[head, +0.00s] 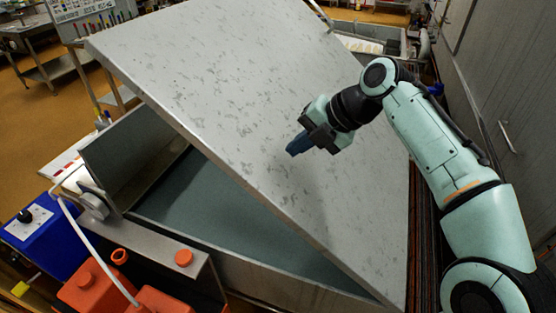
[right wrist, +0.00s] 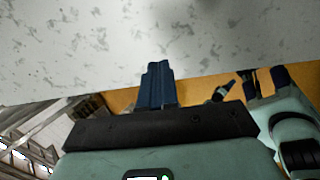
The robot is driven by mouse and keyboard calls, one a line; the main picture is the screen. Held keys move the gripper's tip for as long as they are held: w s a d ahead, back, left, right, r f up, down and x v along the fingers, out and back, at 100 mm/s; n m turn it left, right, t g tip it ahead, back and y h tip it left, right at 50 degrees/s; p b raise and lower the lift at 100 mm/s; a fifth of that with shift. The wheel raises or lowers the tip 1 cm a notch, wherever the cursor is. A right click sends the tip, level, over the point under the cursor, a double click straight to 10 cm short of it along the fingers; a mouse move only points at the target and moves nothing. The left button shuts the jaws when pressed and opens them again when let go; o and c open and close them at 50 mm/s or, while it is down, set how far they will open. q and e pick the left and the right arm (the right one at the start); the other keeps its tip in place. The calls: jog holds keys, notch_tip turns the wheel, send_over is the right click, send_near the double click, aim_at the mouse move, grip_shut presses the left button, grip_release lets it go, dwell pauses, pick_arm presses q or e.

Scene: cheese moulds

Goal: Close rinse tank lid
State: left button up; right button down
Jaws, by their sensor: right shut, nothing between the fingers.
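The rinse tank lid (head: 235,85) is a large grey mottled metal panel. It stands tilted over the tank, with its left edge raised and a wide gap beneath. Through the gap the rinse tank (head: 205,205) shows blue-grey inside, within metal walls. My right gripper (head: 297,146) is shut and empty, with dark blue fingers. It is over the lid's upper face, near the middle; I cannot tell whether it touches. In the right wrist view the shut fingers (right wrist: 158,84) overlap the lid's lower edge, and the lid (right wrist: 210,40) fills the top. My left gripper is not in view.
Orange containers (head: 85,287) and a blue box with a knob (head: 40,232) stand at the lower left, with a pale hose. A grey wall (head: 510,90) runs close along the right. Open brown floor (head: 40,125) lies at the left.

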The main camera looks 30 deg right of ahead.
aim_at(269, 165)
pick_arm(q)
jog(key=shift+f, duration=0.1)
pick_arm(e)
jog(key=x, duration=0.7)
jog(key=shift+w, duration=0.1)
